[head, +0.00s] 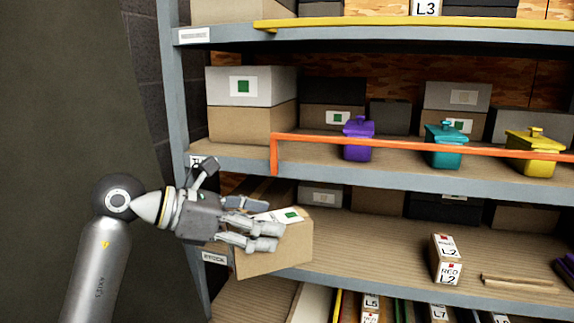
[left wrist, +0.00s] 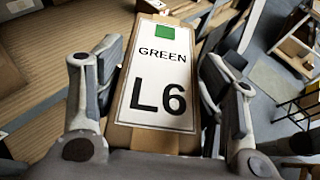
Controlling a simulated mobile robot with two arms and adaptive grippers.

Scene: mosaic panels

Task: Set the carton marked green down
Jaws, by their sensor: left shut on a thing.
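The carton marked green (head: 291,215) is a brown box with a white label and a green square on top. It is in my left gripper (head: 258,224), whose fingers lie along its two sides. In the left wrist view the carton (left wrist: 155,85) reads GREEN L6 and sits between both fingers (left wrist: 155,100). In the head view it overlaps the front edge of the middle shelf (head: 385,288) at the left. I cannot tell whether its underside touches the shelf. My right gripper is not in view.
A red-marked L2 carton (head: 446,259) stands on the same shelf, with free board left of it. Dark and brown boxes (head: 443,207) line its back. An orange bar (head: 400,146) crosses the shelf above, before purple (head: 358,139), teal (head: 444,146) and yellow (head: 534,153) lidded containers.

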